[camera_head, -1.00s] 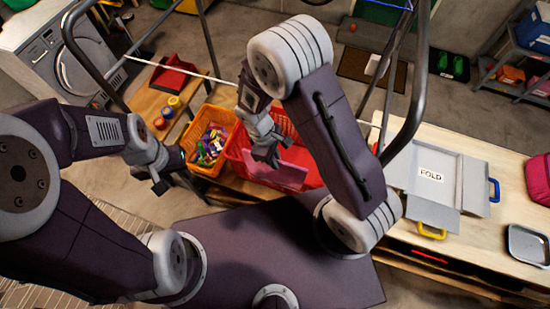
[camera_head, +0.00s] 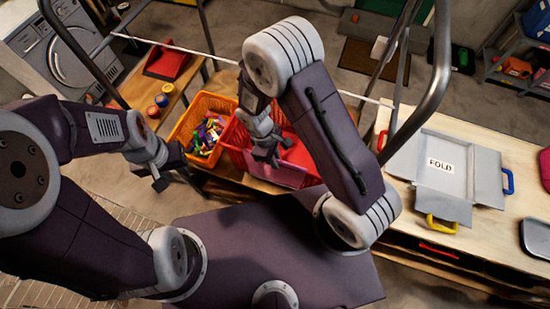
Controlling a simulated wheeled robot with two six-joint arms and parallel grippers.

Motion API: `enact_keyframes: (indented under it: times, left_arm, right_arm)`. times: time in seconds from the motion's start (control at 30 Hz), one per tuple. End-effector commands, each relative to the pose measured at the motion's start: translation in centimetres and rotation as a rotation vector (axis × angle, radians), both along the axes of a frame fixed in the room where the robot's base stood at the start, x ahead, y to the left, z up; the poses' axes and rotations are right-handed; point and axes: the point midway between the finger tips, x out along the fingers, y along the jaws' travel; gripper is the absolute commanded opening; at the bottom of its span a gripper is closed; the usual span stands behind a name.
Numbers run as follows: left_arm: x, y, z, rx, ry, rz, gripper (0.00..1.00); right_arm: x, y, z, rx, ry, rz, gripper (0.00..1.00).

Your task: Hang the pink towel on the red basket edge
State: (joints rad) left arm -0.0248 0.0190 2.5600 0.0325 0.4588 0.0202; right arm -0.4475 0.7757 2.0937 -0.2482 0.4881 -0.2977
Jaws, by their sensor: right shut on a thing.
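The red basket (camera_head: 233,135) stands on a wooden bench in the middle of the camera_head view, partly hidden by my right arm. My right gripper (camera_head: 265,155) is over the basket's near side, pointing down, and is shut on the pink towel (camera_head: 280,174). The towel shows as a pink patch below the fingers, at the basket's near edge. I cannot tell whether it rests on the rim or hangs in front of it. My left gripper (camera_head: 172,176) is empty, with its fingers apart, left of the baskets and in front of the bench.
An orange basket (camera_head: 180,128) with colourful small items stands left of the red basket. A grey folding board (camera_head: 405,165) marked FOLD lies on the right-hand table. A red dustpan (camera_head: 165,62) and small jars (camera_head: 161,100) are on the left bench. Metal frame bars cross the view.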

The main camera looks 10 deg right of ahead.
Motion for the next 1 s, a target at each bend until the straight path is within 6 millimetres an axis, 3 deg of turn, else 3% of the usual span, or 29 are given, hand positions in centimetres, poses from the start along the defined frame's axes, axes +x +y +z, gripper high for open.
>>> enact_keyframes:
  times: [0.37,0.4,0.47,0.8,1.0]
  left_arm:
    - [0.0,0.0,-0.2,0.0,0.0,0.0,0.36]
    - [0.0,0.0,-0.2,0.0,0.0,0.0,0.36]
    - [0.0,0.0,-0.2,0.0,0.0,0.0,0.36]
    - [0.0,0.0,-0.3,0.0,0.0,0.0,0.36]
    - [0.0,0.0,-0.9,0.0,0.0,0.0,0.36]
  right_arm:
    - [0.0,0.0,-0.3,0.0,0.0,0.0,0.0]
    - [0.0,0.0,-0.3,0.0,0.0,0.0,0.24]
    - [0.0,0.0,-0.3,0.0,0.0,0.0,0.38]
    - [0.1,0.1,0.0,0.002,-0.003,-0.001,0.38]
    - [0.8,0.9,3.7,0.004,-0.008,-0.001,0.38]
